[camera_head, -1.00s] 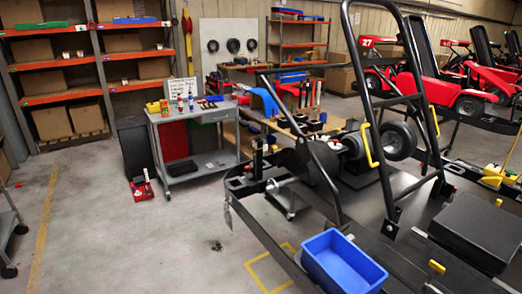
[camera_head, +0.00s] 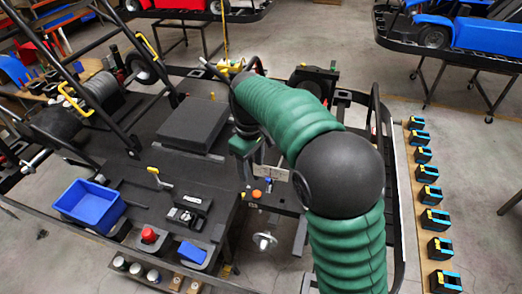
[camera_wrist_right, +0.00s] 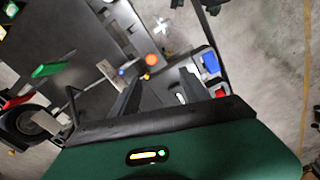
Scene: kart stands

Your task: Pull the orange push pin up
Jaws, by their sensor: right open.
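The orange push pin (camera_head: 257,194) is a small round orange knob standing on the dark kart platform, just below my right gripper (camera_head: 252,168) in the head view. A small blue knob sits close beside it. In the right wrist view the orange push pin (camera_wrist_right: 152,60) shows just beyond the fingertips, between their directions. My right gripper (camera_wrist_right: 158,86) is open there, its two dark fingers apart with nothing between them. The pin and the fingers look apart, though the exact gap is hard to tell. My left gripper is not in view.
A blue bin (camera_head: 89,205), a red knob (camera_head: 149,235) and a black pad (camera_head: 194,125) are on the platform. A black tube frame (camera_head: 75,70) rises at left. Several black-and-blue boxes (camera_head: 428,173) line a board at right.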

